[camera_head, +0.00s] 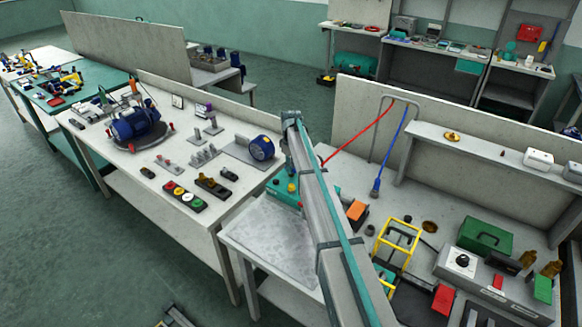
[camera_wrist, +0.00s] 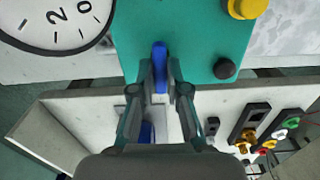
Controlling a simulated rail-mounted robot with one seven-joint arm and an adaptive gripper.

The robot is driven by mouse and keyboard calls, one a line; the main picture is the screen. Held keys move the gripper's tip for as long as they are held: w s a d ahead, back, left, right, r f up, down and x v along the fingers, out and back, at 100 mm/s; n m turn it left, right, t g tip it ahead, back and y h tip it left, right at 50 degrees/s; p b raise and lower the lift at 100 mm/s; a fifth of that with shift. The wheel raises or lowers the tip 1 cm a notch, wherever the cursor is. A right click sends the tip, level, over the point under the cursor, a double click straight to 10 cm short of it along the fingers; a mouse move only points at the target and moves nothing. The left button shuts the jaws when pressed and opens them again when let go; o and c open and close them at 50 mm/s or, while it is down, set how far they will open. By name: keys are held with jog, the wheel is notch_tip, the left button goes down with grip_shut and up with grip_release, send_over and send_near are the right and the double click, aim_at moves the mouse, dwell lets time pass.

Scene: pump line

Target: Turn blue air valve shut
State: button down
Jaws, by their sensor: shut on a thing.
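The blue air valve handle (camera_wrist: 160,50) is a slim bar on a teal panel (camera_wrist: 205,35) in the wrist view. It points up and down in that picture. My gripper (camera_wrist: 160,70) is shut on it, one finger on each side. The fingers partly cover its lower part, and the valve body under it cannot be made out. In the head view the teal panel (camera_head: 283,194) shows left of my arm, with a yellow knob and small buttons; my arm hides the blue handle and my fingertips there.
A round white gauge (camera_wrist: 55,18) is left of the handle in the wrist view. A yellow knob (camera_wrist: 243,8) and a black knob (camera_wrist: 224,69) are to its right. In the head view a blue motor (camera_head: 262,148) stands on the left bench and a yellow frame (camera_head: 397,240) stands right of my arm.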

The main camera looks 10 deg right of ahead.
jog(key=m+b, duration=0.2)
jog(key=m, duration=0.2)
jog(key=shift+f, duration=0.1)
jog(key=m+b, duration=0.2)
jog(key=m, duration=0.2)
jog(key=shift+m, duration=0.4)
jog(key=m+b, duration=0.1)
jog(key=m, duration=0.3)
jog(key=shift+b, duration=0.35)
jog(key=m, duration=0.4)
jog(key=shift+m+b, duration=0.3)
jog(key=shift+b, duration=0.1)
jog(key=c, duration=1.2)
grip_release()
jog(key=shift+o, duration=0.2)
